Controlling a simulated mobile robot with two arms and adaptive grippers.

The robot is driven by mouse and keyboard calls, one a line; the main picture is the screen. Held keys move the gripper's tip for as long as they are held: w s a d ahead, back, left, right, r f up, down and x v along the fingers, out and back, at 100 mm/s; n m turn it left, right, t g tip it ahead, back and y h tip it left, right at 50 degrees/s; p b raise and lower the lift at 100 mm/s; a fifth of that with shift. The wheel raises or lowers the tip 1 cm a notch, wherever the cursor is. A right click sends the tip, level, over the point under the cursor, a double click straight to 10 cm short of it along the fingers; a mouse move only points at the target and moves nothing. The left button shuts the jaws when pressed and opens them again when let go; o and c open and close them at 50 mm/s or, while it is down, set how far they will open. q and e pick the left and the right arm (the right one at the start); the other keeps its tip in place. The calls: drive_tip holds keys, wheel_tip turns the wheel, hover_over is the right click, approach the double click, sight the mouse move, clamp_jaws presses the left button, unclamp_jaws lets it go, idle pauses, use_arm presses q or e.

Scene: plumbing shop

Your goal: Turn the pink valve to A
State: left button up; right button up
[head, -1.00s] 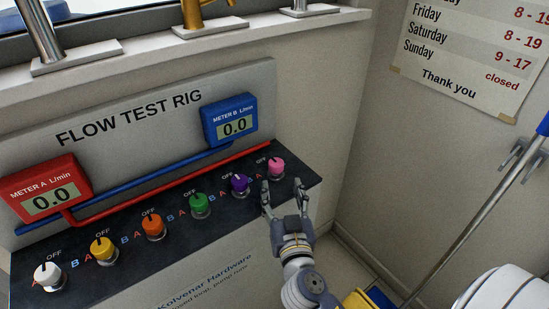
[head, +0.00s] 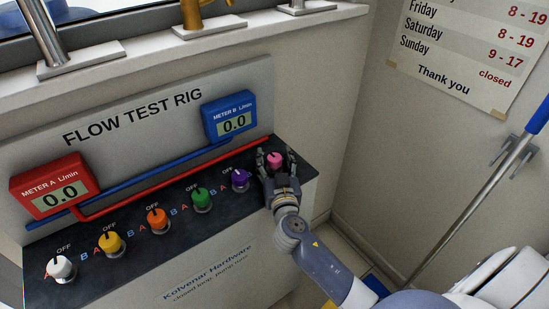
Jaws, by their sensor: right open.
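The pink valve (head: 274,160) is the rightmost knob on the black top of the flow test rig. My right gripper (head: 272,157) is open, with its fingers on either side of the pink knob. Whether the fingers touch it I cannot tell. The gripper hides the knob's base, its labels and part of the panel around it. Meter A (head: 56,189), red, reads 0.0. Meter B (head: 230,120), blue, reads 0.0. My left gripper is not in view.
A purple valve (head: 240,178) stands close to the left of my right gripper. Green (head: 202,198), orange (head: 157,219), yellow (head: 110,242) and white (head: 61,267) valves continue the row leftward. Red and blue pipes run behind. A blue-handled pole (head: 480,185) leans at the right.

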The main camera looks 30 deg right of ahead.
drive_tip(key=c, duration=1.1)
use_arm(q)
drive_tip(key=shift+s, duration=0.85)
